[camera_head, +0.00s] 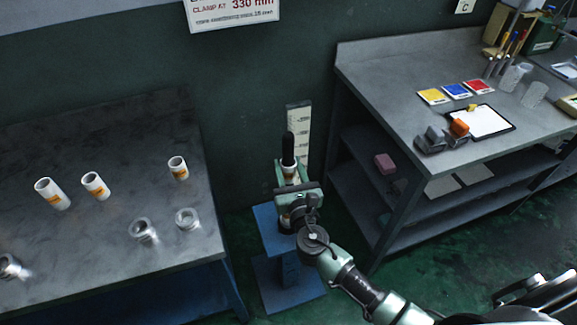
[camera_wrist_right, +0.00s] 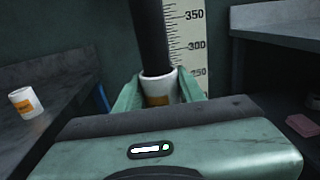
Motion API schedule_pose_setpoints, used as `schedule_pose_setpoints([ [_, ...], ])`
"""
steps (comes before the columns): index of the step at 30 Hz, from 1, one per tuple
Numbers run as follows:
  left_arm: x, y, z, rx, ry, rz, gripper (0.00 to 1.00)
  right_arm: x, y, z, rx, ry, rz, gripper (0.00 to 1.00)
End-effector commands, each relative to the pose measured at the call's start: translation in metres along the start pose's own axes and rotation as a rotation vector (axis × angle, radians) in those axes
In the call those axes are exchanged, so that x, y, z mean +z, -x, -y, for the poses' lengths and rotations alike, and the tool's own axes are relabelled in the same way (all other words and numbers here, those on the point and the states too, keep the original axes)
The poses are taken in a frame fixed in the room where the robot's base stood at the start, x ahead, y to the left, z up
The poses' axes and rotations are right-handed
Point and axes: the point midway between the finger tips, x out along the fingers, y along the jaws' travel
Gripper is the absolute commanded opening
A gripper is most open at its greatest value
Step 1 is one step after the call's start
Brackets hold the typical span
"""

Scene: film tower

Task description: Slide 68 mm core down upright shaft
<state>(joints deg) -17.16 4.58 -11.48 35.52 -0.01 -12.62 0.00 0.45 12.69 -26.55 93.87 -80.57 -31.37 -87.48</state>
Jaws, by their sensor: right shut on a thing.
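My right gripper (camera_head: 291,183) is shut on a white core with an orange label (camera_wrist_right: 158,87), just in front of the wall scale. The black upright shaft (camera_head: 288,150) runs into the core's top opening in the wrist view (camera_wrist_right: 150,38), so the core appears to be around it. The core sits below the shaft's visible upper end, at about the 250 to 300 marks of the white scale (camera_wrist_right: 187,45). The gripper and arm hide the shaft's lower part. A blue stand (camera_head: 267,218) is below. My left gripper is not in view.
The left table (camera_head: 80,140) holds three white labelled cores (camera_head: 52,193) and several short grey or clear rings (camera_head: 143,231). The right workbench (camera_head: 385,75) holds coloured cards (camera_head: 433,96), a clipboard (camera_head: 484,121) and tools. A green wall is close behind the shaft.

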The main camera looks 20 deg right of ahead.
Motion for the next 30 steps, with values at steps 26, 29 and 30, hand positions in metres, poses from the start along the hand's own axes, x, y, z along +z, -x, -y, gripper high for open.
schedule_pose_setpoints([
  [26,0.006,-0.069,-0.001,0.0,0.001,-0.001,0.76,-0.07,0.0,0.0,0.0,0.0,0.0,0.0],
  [29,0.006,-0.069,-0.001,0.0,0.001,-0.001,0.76,-0.07,0.0,0.0,0.0,0.0,0.0,0.47],
  [30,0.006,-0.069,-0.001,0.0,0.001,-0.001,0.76,-0.07,0.0,0.0,0.0,0.0,0.0,0.58],
])
